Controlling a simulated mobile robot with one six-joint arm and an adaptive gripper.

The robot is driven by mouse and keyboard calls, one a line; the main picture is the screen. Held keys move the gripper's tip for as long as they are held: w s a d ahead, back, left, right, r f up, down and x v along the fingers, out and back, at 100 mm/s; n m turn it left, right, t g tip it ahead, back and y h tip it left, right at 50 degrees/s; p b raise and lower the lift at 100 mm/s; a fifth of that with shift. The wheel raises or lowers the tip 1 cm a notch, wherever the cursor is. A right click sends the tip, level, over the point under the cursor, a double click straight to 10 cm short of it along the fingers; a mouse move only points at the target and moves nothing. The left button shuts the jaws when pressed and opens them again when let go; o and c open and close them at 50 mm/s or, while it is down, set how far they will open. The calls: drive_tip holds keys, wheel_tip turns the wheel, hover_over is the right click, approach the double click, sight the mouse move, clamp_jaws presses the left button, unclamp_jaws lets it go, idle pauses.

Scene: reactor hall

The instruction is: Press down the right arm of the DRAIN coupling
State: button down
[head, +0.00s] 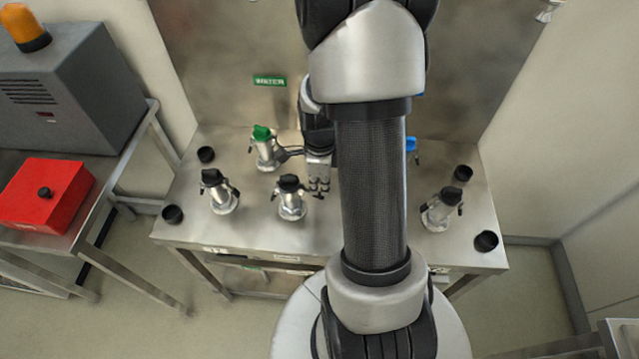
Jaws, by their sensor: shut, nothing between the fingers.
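Several silver couplings stand upright on a steel table (340,245). A black-capped coupling (291,205) stands near the middle, with dark side arms; a small label (286,257) on the table's front edge below it is too small to read, so I cannot confirm that it is DRAIN. My gripper (319,189) is shut and empty, pointing down just right of this coupling's cap. It overlaps the area of the right arm, and I cannot tell whether they touch.
A green-capped coupling (265,150) stands behind under a WATER sign (270,81). Black-capped couplings stand left (219,195) and right (440,212). A blue-capped one (411,146) is partly hidden by my arm. Black caps or cups (172,214) sit near the table's edges.

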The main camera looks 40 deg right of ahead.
drive_tip(key=shift+a+f+b, duration=0.1)
drive_tip(key=shift+f+b, duration=0.8)
drive_tip(key=shift+f, duration=0.4)
drive_tip(key=shift+w+r, duration=0.1)
drive_tip(key=shift+s+d+r+p, duration=0.35)
drive_tip(key=shift+s+r+p, duration=0.1)
drive_tip(key=shift+r+p, duration=0.15)
wheel_tip(320, 180, up, 6)
drive_tip(key=p, duration=0.4)
drive_tip(key=shift+p, duration=0.4)
drive_tip(key=shift+f, duration=0.15)
